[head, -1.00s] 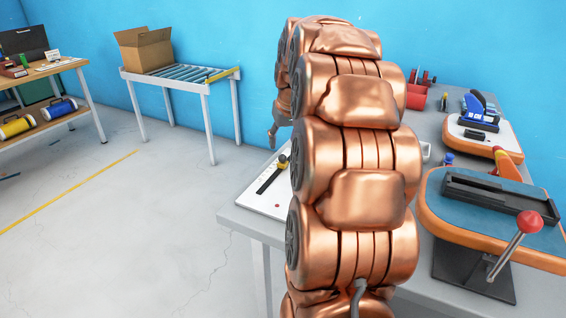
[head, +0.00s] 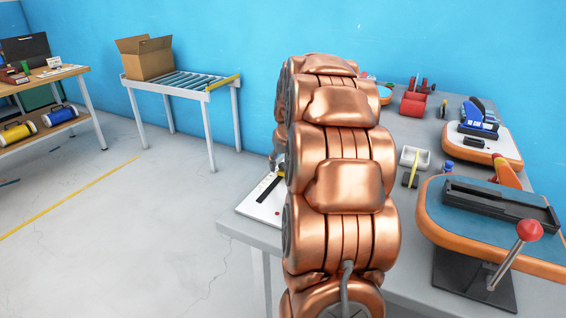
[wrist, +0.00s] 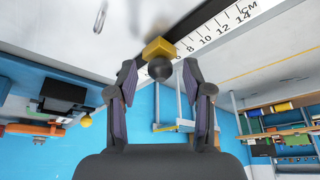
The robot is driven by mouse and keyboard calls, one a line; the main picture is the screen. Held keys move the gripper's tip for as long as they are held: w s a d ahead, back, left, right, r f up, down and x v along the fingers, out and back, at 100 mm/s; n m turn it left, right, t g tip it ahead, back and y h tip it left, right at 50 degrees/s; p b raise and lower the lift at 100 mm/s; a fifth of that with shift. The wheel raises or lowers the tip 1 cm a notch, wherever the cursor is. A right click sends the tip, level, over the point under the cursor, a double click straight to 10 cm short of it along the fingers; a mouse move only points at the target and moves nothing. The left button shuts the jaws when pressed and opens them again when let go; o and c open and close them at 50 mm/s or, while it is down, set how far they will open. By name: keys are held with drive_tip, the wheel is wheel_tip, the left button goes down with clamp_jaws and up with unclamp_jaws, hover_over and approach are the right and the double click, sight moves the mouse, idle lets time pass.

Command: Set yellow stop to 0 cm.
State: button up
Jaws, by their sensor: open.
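The yellow stop (wrist: 159,47) is a small yellow block with a round black knob (wrist: 160,68) in the wrist view. It sits on a dark slot beside a white centimetre scale (wrist: 225,30), whose marks 8 to 14 read to the right of the stop. The stop's exact reading is not clear. My gripper (wrist: 159,72) is open, with a finger on each side of the knob; I cannot tell whether either touches it.
A roller table (head: 190,81) with a carton stands beyond open floor.

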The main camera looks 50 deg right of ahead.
clamp_jaws()
idle(0.3)
idle(0.3)
